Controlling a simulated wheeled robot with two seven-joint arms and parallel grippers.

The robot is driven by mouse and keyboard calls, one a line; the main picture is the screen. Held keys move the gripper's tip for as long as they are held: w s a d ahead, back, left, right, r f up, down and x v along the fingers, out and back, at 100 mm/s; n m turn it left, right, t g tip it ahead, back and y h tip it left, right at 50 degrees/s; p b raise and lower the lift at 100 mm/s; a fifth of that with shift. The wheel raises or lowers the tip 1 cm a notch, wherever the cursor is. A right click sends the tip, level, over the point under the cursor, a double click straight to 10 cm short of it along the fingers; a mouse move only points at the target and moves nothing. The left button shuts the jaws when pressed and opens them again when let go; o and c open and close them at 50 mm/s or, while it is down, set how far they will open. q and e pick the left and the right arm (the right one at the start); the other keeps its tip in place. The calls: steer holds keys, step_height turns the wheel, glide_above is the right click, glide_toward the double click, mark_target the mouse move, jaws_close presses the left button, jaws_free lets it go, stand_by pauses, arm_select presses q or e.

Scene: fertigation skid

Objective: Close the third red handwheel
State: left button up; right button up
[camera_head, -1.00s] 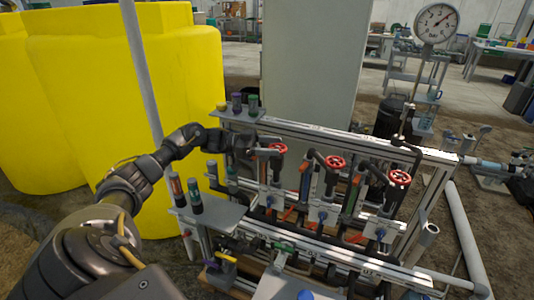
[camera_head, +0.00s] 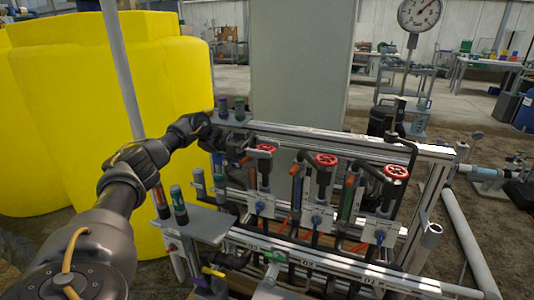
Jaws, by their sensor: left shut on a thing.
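Three red handwheels stand in a row on the skid: the leftmost handwheel (camera_head: 266,147), the middle handwheel (camera_head: 326,160) and the right handwheel (camera_head: 397,172). Each sits on top of an upright dark valve. My left gripper (camera_head: 256,154) reaches in from the left and is shut at the near-left rim of the leftmost handwheel. Its fingers are small and partly merge with the dark parts around them, so the exact grip is hard to see. The middle and right handwheels are untouched. My right gripper is not in view.
A pressure gauge (camera_head: 420,14) rises on a pipe behind the skid's metal frame (camera_head: 330,139). Yellow tanks (camera_head: 110,100) stand at left, and a grey cabinet (camera_head: 298,65) behind. Bottles stand on a small shelf (camera_head: 203,222) below my left forearm.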

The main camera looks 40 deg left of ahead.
arm_select(q)
steer(key=shift+a, duration=0.15)
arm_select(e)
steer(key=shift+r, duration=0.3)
